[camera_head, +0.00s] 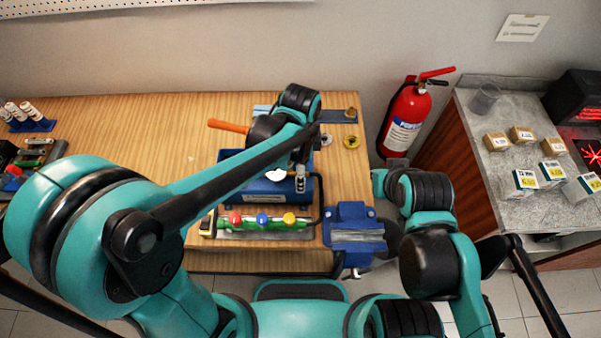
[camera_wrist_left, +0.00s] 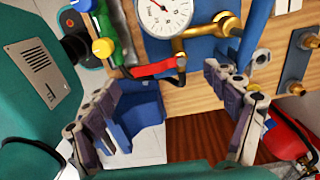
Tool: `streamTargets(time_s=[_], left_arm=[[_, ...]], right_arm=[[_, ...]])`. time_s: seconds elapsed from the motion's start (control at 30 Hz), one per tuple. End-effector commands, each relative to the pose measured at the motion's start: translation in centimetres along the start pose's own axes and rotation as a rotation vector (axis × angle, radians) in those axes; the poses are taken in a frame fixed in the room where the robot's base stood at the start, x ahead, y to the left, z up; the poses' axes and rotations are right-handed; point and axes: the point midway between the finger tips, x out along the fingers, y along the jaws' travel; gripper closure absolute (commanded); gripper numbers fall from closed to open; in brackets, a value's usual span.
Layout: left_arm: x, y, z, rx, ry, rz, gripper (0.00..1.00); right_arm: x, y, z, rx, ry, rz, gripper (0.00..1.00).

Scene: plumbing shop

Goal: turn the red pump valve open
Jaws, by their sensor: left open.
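The red valve lever (camera_wrist_left: 154,68) shows in the left wrist view, just below the white dial gauge (camera_wrist_left: 166,14) and beside a brass pipe fitting (camera_wrist_left: 208,30). It lies nearly level across that picture. My left gripper (camera_wrist_left: 162,88) is open, with one finger to each side of the lever and nothing between them; whether they touch it I cannot tell. In the head view the blue pump (camera_head: 262,195) stands on the bench, partly behind my left arm. The lever and the left fingers cannot be made out clearly there. My right gripper is not in view.
A manifold with red, blue and yellow knobs (camera_head: 262,218) lies in front of the pump. A blue vise (camera_head: 352,228) sits at the bench's front right. An orange handle (camera_head: 228,126) is behind the pump. A fire extinguisher (camera_head: 405,120) stands right of the wooden bench (camera_head: 130,125).

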Motion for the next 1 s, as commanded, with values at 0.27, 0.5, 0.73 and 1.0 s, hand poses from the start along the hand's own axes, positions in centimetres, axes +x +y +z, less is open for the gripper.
streamTargets(time_s=[0.27, 0.5, 0.73, 1.0], left_arm=[[2.4, 0.0, 0.0, -0.002, 0.000, -0.001, 0.14], [2.3, 0.0, 0.0, -0.002, 0.000, -0.001, 0.16], [2.3, 0.0, 0.0, -0.002, 0.000, -0.001, 0.64], [2.3, -0.1, 0.0, -0.019, 0.000, -0.002, 0.64]], right_arm=[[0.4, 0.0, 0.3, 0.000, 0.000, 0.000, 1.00], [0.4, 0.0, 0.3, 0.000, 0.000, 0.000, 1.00], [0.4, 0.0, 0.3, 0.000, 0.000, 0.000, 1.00], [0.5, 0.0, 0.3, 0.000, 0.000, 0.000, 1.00]])
